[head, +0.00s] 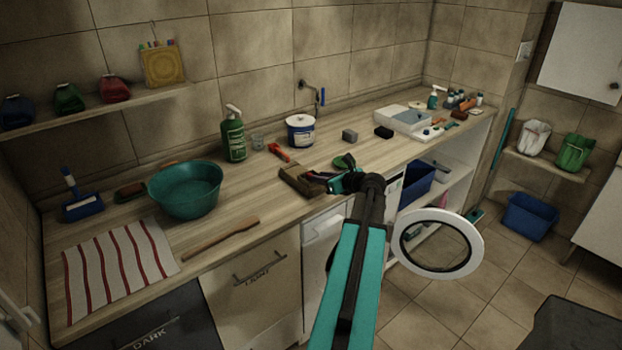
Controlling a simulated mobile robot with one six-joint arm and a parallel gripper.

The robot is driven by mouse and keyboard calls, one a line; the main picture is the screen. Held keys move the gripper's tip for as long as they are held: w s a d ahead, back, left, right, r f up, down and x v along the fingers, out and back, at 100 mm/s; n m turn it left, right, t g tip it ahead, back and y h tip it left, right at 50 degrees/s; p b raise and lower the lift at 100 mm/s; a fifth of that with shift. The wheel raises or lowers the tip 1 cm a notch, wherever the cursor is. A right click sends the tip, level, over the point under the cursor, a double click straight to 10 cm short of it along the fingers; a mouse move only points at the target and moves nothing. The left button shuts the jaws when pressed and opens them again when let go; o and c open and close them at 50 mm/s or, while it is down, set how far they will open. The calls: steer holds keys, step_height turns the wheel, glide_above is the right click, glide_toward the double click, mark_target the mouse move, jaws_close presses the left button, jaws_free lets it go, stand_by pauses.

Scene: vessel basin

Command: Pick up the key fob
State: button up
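I cannot make out a key fob for certain; small items on the counter are too small or dark to tell. My gripper (318,181) is over the front edge of the wooden counter (240,205), pointing left. Its dark fingers overlap a brown wooden block-like object (297,181) in the picture. A small red spot shows by the fingers. Whether the fingers touch or hold anything is too small and dark to tell. A green round item (344,161) lies just behind my gripper.
A teal basin (186,190), green spray bottle (233,138), white-and-blue tub (300,130), grey block (349,135) and black block (384,132) stand on the counter. A wooden stick (220,240) lies near the front edge. A round washer door (437,243) hangs open below right.

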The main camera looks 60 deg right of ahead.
steer(key=shift+w, duration=0.1)
steer(key=shift+w+d+f+p, duration=0.1)
steer(key=shift+w+d+p, duration=0.2)
steer(key=shift+w+p, duration=0.25)
steer(key=shift+p+x, duration=0.75)
steer(key=shift+x, duration=1.15)
steer(key=shift+f, duration=0.1)
jaws_close()
